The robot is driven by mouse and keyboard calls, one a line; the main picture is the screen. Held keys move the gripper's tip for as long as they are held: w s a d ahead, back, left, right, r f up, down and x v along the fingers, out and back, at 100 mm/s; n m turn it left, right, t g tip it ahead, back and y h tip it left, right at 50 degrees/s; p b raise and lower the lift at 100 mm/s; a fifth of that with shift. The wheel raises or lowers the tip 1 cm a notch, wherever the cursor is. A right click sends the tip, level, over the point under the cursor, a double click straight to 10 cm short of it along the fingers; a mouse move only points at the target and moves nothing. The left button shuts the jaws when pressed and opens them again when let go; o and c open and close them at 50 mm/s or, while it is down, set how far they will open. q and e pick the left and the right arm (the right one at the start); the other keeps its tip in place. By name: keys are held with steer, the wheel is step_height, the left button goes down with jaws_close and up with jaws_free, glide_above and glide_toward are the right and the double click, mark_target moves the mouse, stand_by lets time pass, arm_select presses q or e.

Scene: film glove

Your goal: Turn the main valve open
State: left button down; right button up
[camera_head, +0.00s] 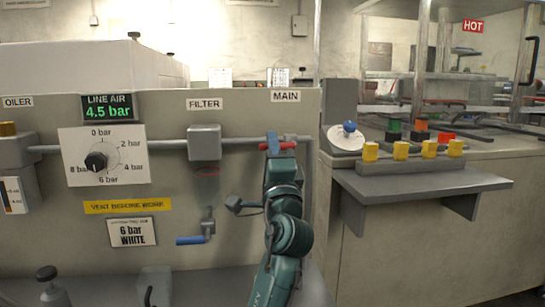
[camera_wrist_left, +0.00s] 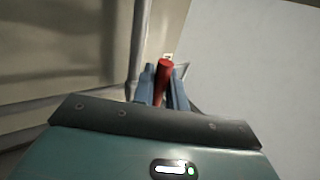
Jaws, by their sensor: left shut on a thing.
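The main valve's red handle (camera_head: 287,146) is on the air pipe below the MAIN label (camera_head: 285,97). In the head view its visible part looks roughly level, along the pipe. My left gripper (camera_head: 272,143) reaches up from below and is shut on the handle. In the left wrist view the red handle (camera_wrist_left: 163,72) sits between the two blue-grey fingers of the left gripper (camera_wrist_left: 162,88). The gripper hides part of the handle and the valve body. My right gripper is in neither view.
The pipe runs left to a grey filter box (camera_head: 204,143). The LINE AIR display (camera_head: 109,107) reads 4.5 bar above a round dial (camera_head: 96,161). A blue-handled drain valve (camera_head: 190,240) hangs below the filter. A shelf (camera_head: 420,181) with yellow-topped parts juts out at right.

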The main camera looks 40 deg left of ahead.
arm_select(q)
steer(key=shift+r, duration=0.1)
stand_by(0.3)
steer(key=c, duration=1.5)
jaws_free()
steer(key=shift+f, duration=0.3)
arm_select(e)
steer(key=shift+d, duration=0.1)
